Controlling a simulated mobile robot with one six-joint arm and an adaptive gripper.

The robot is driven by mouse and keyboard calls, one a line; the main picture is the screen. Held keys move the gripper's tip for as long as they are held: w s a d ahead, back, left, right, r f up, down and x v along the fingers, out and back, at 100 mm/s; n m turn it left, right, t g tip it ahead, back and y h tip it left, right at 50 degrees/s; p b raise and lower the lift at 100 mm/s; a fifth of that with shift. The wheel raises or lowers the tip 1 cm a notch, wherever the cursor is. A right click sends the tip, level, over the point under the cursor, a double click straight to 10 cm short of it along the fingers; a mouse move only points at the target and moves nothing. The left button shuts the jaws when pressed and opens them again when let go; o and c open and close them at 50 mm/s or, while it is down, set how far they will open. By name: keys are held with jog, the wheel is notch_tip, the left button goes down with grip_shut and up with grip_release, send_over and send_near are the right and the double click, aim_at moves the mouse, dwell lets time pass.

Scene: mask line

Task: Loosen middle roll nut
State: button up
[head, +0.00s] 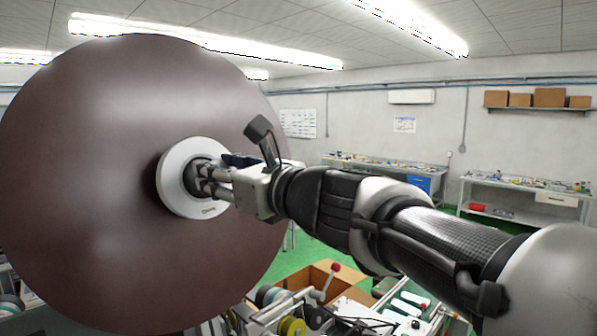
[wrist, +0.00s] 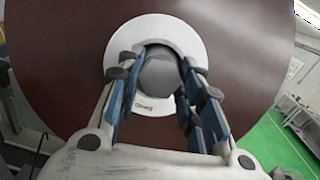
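A large dark brown roll disc (head: 110,190) fills the left of the head view and the back of the wrist view (wrist: 80,40). A white round flange (head: 177,180) sits at its centre. In the wrist view the grey nut (wrist: 160,74) stands out from the middle of the white flange (wrist: 165,24). My gripper (wrist: 158,82) faces the nut head-on, with one finger on each side of it. The fingertips are close to the nut's sides; I cannot tell whether they touch it. In the head view my gripper (head: 205,182) largely hides the nut.
Below the disc are machine parts with a red-knobbed lever (head: 335,268), a yellow spool (head: 292,326) and an open cardboard box (head: 300,283). Workbenches (head: 525,193) stand along the back wall. Green floor (head: 325,254) shows between.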

jog(key=c, duration=0.5)
